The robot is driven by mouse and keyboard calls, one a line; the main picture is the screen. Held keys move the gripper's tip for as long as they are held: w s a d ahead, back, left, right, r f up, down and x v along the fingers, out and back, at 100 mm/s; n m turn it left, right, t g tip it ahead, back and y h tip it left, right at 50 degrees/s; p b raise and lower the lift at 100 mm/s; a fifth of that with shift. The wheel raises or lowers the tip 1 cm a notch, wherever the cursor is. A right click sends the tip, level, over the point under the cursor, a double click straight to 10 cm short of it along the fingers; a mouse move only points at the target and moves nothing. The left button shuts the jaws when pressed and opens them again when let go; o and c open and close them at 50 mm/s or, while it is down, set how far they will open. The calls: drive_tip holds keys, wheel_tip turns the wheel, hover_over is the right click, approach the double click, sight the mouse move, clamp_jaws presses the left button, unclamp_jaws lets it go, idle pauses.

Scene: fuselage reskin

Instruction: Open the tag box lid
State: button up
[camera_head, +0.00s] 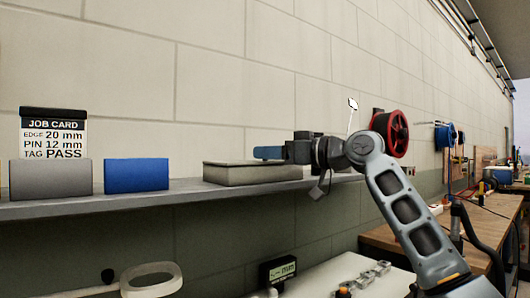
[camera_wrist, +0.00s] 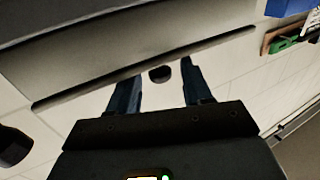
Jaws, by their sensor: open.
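The tag box, a flat grey box (camera_head: 250,174), sits on the wall shelf in the head view. Its lid lies flat and looks shut. My gripper (camera_head: 268,153) is at the box's right end, about level with its top; contact cannot be told. In the wrist view my gripper (camera_wrist: 160,84) is open, with two blue fingers apart. A small dark round knob (camera_wrist: 160,73) shows between the fingers, beside the dark edge of a broad grey surface (camera_wrist: 120,55), which looks like the box. Nothing is held.
A blue block (camera_head: 136,175) and a grey block (camera_head: 50,179) stand on the shelf (camera_head: 185,191) left of the box. A red reel (camera_head: 391,132) is on the wall at right. A wooden bench (camera_head: 400,240) stands lower right.

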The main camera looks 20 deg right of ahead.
drive_tip(key=shift+x, duration=0.9)
drive_tip(key=shift+c, duration=0.2)
clamp_jaws()
